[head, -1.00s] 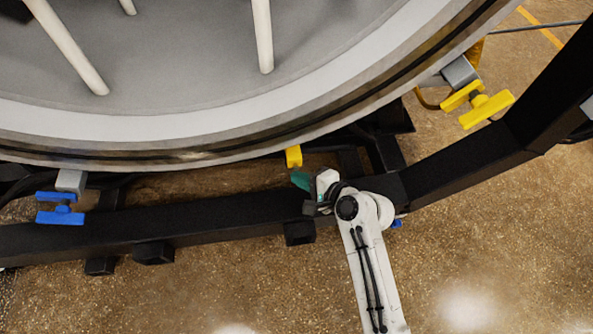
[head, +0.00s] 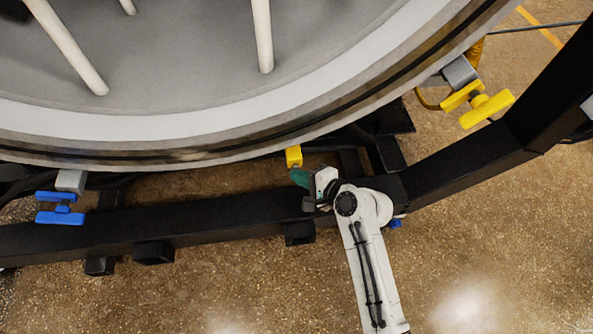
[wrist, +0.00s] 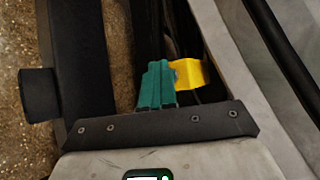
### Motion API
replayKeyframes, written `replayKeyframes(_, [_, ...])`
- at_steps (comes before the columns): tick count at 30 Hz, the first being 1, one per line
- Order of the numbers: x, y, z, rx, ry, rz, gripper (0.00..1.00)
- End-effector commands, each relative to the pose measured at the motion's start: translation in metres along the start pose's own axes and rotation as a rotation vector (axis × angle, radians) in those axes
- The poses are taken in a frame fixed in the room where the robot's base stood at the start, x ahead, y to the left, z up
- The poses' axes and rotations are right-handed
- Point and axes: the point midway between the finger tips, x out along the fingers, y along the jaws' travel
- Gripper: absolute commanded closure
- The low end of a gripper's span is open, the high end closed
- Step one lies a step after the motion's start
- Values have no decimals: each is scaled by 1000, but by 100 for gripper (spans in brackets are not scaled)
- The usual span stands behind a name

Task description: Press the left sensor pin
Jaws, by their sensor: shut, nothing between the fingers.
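A yellow bracket (head: 293,156) sits under the lower rim of the big round furnace opening, and in the wrist view the yellow bracket (wrist: 190,74) is just right of my fingers. I cannot make out a sensor pin for certain; the fingers may hide it. My gripper (head: 299,176) has teal fingers, shut and empty, a little below the bracket in the head view. In the wrist view my gripper (wrist: 156,75) looks close beside the bracket; I cannot tell whether they touch.
A black frame beam (head: 215,213) runs below the rim, close to my gripper. A blue clamp (head: 60,208) is at the left and a yellow clamp (head: 485,105) at the upper right. A small blue part (head: 396,223) shows beside my arm. The brown floor (head: 490,240) is open at lower right.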

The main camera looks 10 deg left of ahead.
Motion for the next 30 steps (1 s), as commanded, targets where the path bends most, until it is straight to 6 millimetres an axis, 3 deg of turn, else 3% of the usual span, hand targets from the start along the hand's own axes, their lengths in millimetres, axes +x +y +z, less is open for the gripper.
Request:
replayKeyframes(10, [-2,-5,-1,-3,7,-11,100])
replayKeyframes(30, [-17,8,10,-1,3,-5,100])
